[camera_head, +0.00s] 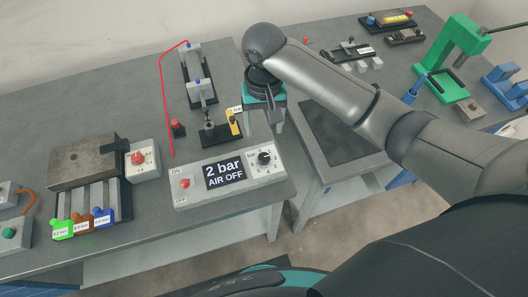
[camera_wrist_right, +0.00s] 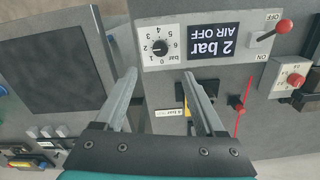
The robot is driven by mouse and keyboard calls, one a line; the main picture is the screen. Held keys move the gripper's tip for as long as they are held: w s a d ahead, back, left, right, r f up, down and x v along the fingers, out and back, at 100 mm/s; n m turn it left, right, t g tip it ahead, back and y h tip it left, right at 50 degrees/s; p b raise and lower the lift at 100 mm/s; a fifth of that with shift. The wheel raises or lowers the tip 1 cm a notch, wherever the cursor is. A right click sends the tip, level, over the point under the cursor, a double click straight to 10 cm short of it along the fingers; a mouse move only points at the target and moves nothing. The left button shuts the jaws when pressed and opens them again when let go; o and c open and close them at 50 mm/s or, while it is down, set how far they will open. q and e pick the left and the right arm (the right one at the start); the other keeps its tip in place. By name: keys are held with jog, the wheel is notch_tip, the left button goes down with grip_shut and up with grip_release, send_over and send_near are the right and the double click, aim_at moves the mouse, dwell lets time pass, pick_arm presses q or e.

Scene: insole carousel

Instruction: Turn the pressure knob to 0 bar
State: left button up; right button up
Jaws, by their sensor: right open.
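The black pressure knob (camera_head: 264,157) sits at the right end of a pale control panel (camera_head: 225,197). The panel's display (camera_head: 225,174) reads "2 bar AIR OFF". In the wrist view the panel is upside down, and the knob (camera_wrist_right: 160,47) shows inside a ring of numbers. My right gripper (camera_head: 272,112) is partly hidden by its own arm, behind the panel's right end in the head view. In the wrist view my right gripper (camera_wrist_right: 159,73) is open and empty, its fingers apart and pointing toward the knob without visible contact. My left gripper is not in view.
A red switch (camera_head: 185,183) sits at the panel's left. A fixture with a yellow block (camera_head: 234,123) and a red button (camera_head: 177,129) stand behind it. A dark mat (camera_head: 335,130) lies on the right table. A green press (camera_head: 455,60) stands farther right.

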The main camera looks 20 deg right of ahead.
aim_at(264, 156)
notch_tip(264, 156, down, 13)
jog(key=shift+b, duration=0.95)
jog(key=shift+c, duration=0.4)
grip_shut()
